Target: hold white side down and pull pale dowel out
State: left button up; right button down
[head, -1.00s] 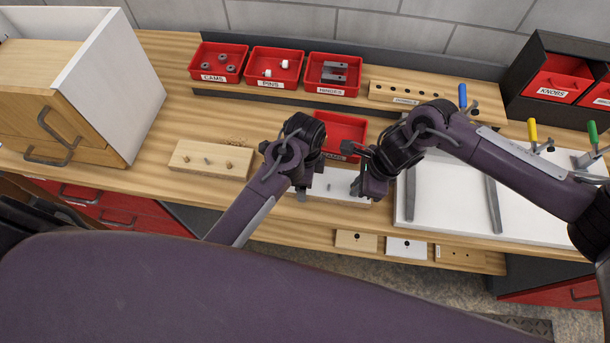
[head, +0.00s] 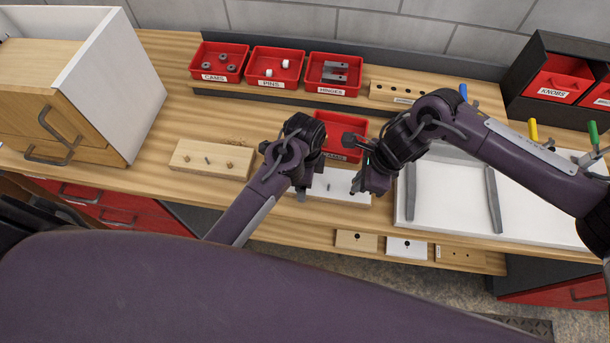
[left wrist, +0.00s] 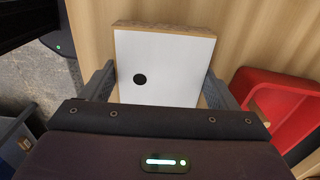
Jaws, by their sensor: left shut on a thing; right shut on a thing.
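The white side (head: 345,181) lies flat on the bench in front of the red bin, partly covered by both grippers in the head view. In the left wrist view the white side (left wrist: 175,62) shows one round black hole and a wood-coloured edge. My left gripper (head: 310,185) is shut on it, with a finger at each long edge (left wrist: 160,90). My right gripper (head: 360,165) is above the right part of the white side and is shut on the pale dowel. The dowel itself is hidden or too small to make out.
A red bin (head: 345,125) stands just behind the white side. A pale wooden board with several pegs (head: 210,160) lies to the left. A white tray with grey strips (head: 450,200) lies to the right. Labelled red bins (head: 275,70) line the back.

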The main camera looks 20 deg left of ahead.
jog(key=shift+r, duration=0.1)
jog(key=shift+r, duration=2.4)
jog(key=w+a, duration=0.2)
jog(key=w, duration=0.4)
jog(key=w+a, duration=0.2)
jog(key=w, duration=0.5)
jog(key=shift+w+a, duration=0.25)
jog(key=shift+w, duration=0.05)
jog(key=shift+f, duration=0.1)
jog(key=shift+f, duration=4)
